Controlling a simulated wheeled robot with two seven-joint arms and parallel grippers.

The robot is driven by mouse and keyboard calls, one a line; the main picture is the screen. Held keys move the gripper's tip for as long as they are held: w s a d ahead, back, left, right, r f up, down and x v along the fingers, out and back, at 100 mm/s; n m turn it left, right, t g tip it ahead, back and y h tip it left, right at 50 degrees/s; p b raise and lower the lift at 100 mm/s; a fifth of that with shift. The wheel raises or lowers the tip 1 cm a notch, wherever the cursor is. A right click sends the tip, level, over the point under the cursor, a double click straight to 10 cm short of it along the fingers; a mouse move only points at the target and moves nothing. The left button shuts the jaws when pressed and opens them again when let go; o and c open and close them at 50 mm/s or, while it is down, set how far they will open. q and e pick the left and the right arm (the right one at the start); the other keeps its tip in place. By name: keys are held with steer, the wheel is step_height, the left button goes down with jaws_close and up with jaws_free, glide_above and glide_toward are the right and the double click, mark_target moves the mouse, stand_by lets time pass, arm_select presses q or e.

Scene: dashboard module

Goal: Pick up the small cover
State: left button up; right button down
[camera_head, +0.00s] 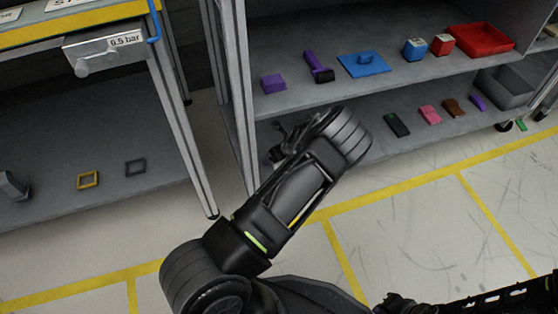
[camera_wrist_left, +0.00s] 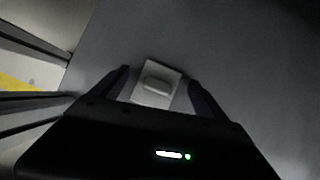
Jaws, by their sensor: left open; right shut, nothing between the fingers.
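A pale square plate with a raised bar on top, which looks like the small cover (camera_wrist_left: 157,83), lies on a grey shelf in the left wrist view. My left gripper (camera_wrist_left: 159,76) is open, with one finger on each side of the cover and a visible gap to it. In the head view my left arm reaches to the left end of the right rack's lower shelf, and its wrist hides the cover. My right gripper (camera_head: 408,305) is shut and empty at the bottom edge, only partly in view.
The rack's upper shelf (camera_head: 330,95) holds a blue plate with a knob (camera_head: 362,64), purple pieces, two small boxes and a red tray (camera_head: 480,40). Several small pieces and a grey bin (camera_head: 505,88) are on the lower shelf. A rack post (camera_head: 238,100) stands left of my left gripper.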

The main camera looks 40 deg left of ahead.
arm_select(q)
steer(key=shift+c, duration=0.4)
steer(key=c, duration=1.4)
